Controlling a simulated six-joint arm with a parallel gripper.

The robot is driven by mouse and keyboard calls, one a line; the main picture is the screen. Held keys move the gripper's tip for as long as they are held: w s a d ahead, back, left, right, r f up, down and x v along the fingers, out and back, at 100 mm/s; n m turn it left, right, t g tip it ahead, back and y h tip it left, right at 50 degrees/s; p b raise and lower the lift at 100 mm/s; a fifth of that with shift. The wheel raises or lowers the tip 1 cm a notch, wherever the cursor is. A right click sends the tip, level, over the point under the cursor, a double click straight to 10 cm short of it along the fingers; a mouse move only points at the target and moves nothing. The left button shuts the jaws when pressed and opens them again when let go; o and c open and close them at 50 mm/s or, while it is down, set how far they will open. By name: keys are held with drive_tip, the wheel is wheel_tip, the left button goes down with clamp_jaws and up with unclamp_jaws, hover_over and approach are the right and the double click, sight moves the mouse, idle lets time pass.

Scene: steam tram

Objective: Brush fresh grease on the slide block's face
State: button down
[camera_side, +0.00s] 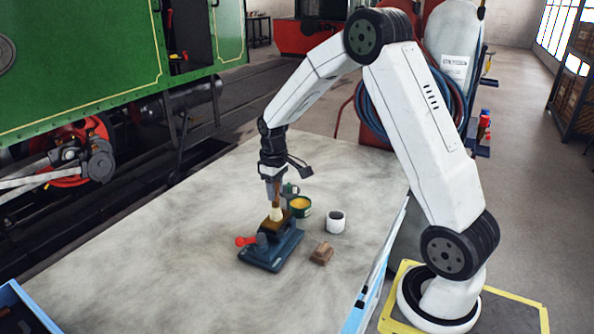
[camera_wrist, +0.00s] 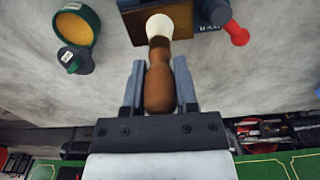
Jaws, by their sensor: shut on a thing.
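My gripper (camera_wrist: 160,88) is shut on the brown wooden handle of a brush (camera_wrist: 158,70). The brush's pale bristles (camera_wrist: 159,28) are over the brown top of the slide block (camera_wrist: 188,20), and look to be at or just above its face. In the side view the brush (camera_side: 276,212) points down at the slide block (camera_side: 268,224), which sits in a dark blue vise (camera_side: 270,252) with a red handle. A green tin of yellow grease (camera_side: 300,205) stands just behind the vise. In the wrist view the tin (camera_wrist: 76,27) is at upper left.
A white cup with dark contents (camera_side: 336,222) and a brown wooden block (camera_side: 321,253) stand right of the vise. A blue tray (camera_side: 22,310) is at the front left. The pale tabletop (camera_side: 150,250) is clear left of the vise. A green tram (camera_side: 90,70) stands behind.

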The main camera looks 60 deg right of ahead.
drive_tip(key=shift+d, duration=0.1)
drive_tip(key=shift+d, duration=0.8)
drive_tip(key=shift+d, duration=0.2)
drive_tip(key=shift+d+f, duration=0.1)
drive_tip(key=shift+d, duration=0.65)
drive_tip(key=shift+a, duration=0.1)
drive_tip(key=shift+a, duration=0.85)
drive_tip(key=shift+a, duration=0.3)
drive_tip(key=shift+a, duration=0.65)
